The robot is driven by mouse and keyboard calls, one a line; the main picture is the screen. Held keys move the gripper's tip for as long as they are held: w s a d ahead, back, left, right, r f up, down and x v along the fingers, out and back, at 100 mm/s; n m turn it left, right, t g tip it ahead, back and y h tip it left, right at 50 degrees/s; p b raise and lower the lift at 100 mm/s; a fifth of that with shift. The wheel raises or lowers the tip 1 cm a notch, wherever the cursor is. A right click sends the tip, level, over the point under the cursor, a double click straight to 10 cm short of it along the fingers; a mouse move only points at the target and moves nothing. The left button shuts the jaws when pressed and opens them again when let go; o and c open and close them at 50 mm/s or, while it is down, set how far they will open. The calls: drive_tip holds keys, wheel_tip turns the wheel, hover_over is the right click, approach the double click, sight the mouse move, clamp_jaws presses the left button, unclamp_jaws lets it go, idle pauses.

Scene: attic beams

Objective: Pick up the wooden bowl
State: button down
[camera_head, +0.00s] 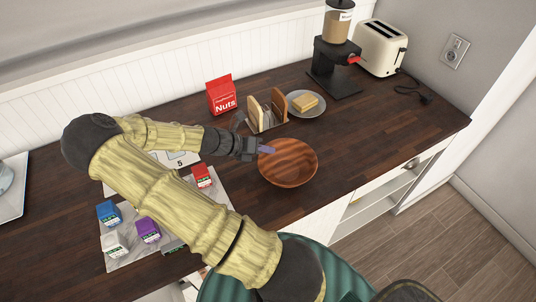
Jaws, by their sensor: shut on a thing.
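The wooden bowl (290,170) is round and reddish brown, with its opening up, at the counter's middle right. My gripper (264,150) reaches in from the left and meets the bowl's upper left rim. It is shut on that rim, with a purple fingertip showing inside the bowl. The other finger is hidden. The bowl looks to be at or close to the counter top; I cannot tell if there is a gap beneath it.
Behind the bowl are a red nuts bag (221,95), a wooden rack (267,116) and a plate (317,108) with bread. A coffee grinder (335,60) and toaster (380,48) stand farther back. Small boxes lie on a marble board (121,228). The counter (390,125) right of the bowl is clear.

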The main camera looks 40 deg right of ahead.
wheel_tip(320, 180, up, 8)
drive_tip(key=shift+r+b, duration=0.15)
drive_tip(key=shift+b, duration=0.15)
drive_tip(key=shift+a, duration=0.1)
idle(0.6)
